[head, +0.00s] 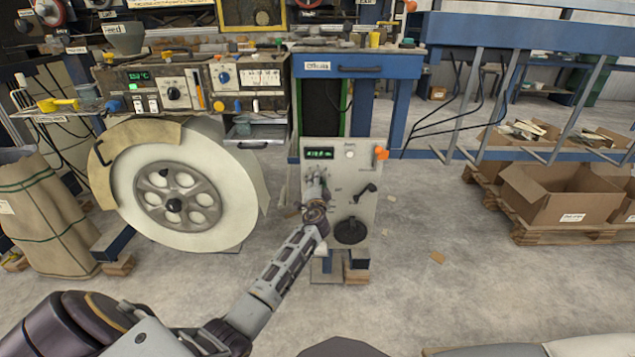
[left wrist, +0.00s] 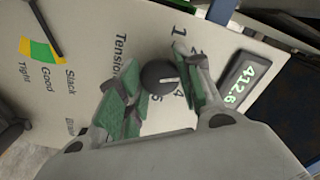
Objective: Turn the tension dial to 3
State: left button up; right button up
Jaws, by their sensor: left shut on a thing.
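The tension dial (left wrist: 159,76) is a small dark round knob on the light machine panel (head: 343,215), beside the printed word Tension in the left wrist view. Its white pointer line points right, toward my right-hand finger. The numbers 1, 2, 4 and 5 show at least in part around it; that finger hides the spot between 2 and 4. My left gripper (left wrist: 163,86) is shut on the dial, one green-padded finger on each side. In the head view my left gripper (head: 316,188) reaches the panel's left part and hides the dial. My right gripper is out of view.
A lit display (left wrist: 240,82) reads 412.6. A Slack, Good, Tight gauge (left wrist: 40,50) is on the panel. A large white roll (head: 240,170) stands to the left.

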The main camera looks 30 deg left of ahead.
pick_arm(q)
jog(key=m+p, duration=0.1)
jog(key=m, duration=0.3)
jog(key=shift+m+p, duration=0.3)
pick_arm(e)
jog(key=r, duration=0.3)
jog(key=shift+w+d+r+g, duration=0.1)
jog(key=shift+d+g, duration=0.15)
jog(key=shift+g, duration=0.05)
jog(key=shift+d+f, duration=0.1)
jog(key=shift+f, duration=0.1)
pick_arm(q)
jog(key=o, duration=1)
jog(key=shift+o, duration=0.2)
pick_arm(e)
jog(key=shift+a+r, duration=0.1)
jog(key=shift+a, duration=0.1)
pick_arm(q)
jog(key=shift+s+d, duration=0.15)
jog(key=v, duration=1.1)
jog(key=shift+s, duration=0.3)
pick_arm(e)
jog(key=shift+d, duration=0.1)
